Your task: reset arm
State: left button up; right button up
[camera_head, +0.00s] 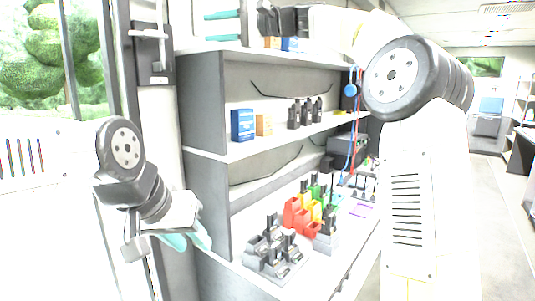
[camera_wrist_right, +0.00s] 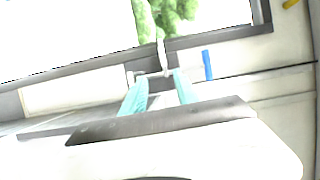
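My left gripper (camera_head: 196,244) is at the lower left in the head view, in front of the shelf unit's left side. Its two teal fingers point down to the right and appear apart, with nothing seen between them. My right gripper (camera_head: 224,28) is at the top of the head view, left of its arm's dark wrist. Its teal fingers are spread, one above the other. In the right wrist view the right gripper (camera_wrist_right: 160,88) has two separate teal fingers with an empty gap, facing a wall fixture and window.
A shelf unit (camera_head: 204,110) stands in the middle. It holds a blue box (camera_head: 242,125), an orange box (camera_head: 264,125), black handsets (camera_head: 304,112), red chargers (camera_head: 297,215) and grey chargers (camera_head: 275,255). Open floor (camera_head: 490,200) lies at right.

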jog(key=s+d+f+n+h, duration=0.1)
jog(key=s+d+f+h, duration=0.4)
jog(key=s+d+f, duration=0.4)
jog(key=s+d+f+n+h, duration=0.1)
jog(key=s+d+f+h, duration=0.4)
jog(key=f, duration=1.3)
jog(key=s+d+f+n+t+h, duration=0.1)
jog(key=s+d+f+h, duration=0.4)
jog(key=s+d+f, duration=0.8)
jog(key=s+f, duration=0.1)
jog(key=s, duration=0.2)
jog(key=shift+d+f+n, duration=0.15)
jog(key=shift+f+n, duration=0.1)
jog(key=shift+n, duration=0.05)
